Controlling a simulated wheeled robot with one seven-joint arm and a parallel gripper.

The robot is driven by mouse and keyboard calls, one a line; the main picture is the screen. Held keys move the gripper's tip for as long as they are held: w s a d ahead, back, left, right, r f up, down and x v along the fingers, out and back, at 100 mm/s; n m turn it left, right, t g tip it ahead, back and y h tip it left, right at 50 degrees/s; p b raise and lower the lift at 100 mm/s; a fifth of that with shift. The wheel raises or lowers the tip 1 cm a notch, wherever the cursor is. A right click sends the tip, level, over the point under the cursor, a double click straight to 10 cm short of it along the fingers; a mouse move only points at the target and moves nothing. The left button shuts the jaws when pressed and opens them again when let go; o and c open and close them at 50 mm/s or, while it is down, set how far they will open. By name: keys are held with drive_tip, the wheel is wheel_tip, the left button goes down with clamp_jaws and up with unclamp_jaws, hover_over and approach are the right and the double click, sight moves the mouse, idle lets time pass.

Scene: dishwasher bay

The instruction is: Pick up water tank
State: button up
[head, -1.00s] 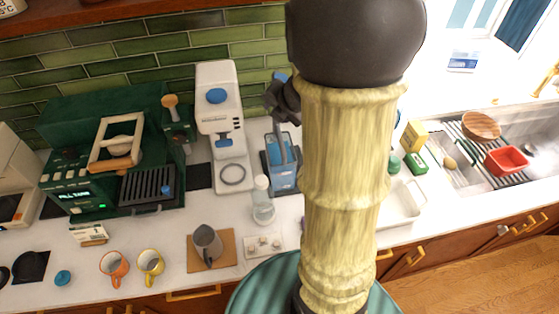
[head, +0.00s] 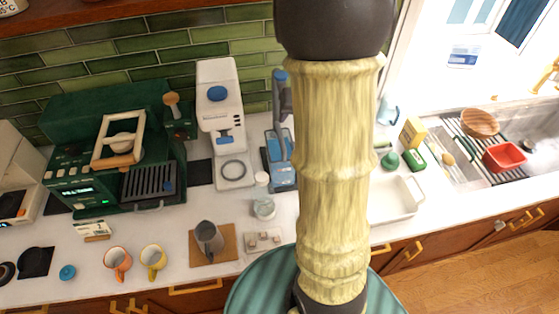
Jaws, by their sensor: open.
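A blue container with a tall grey-blue upright (head: 283,172) stands on the counter right of the white machine, in the head view. It looks most like the water tank, but I cannot be sure; my arm hides its right side. The dark green coffee machine (head: 75,172) at the left has a small lit display. My gripper is hidden behind my own upright arm, so its jaws and its distance from the container do not show.
A white machine (head: 216,95) stands left of the blue container. A glass jar (head: 264,208), a grey pitcher (head: 208,238) and two mugs (head: 117,260) stand in front. A white tray (head: 402,197), green bottle (head: 390,161) and sink (head: 455,170) are at right.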

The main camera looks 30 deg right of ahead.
drive_tip(key=b, duration=0.2)
approach(281, 134)
drive_tip(key=x, duration=0.4)
drive_tip(key=shift+s+a+f, duration=0.25)
drive_tip(key=shift+f, duration=0.2)
drive_tip(key=shift+w+f, duration=0.3)
drive_tip(key=shift+f, duration=0.05)
drive_tip(key=shift+w+x, duration=0.2)
drive_tip(key=shift+x, duration=2.5)
drive_tip(key=shift+d+r, duration=0.15)
clamp_jaws()
drive_tip(key=shift+r, duration=0.1)
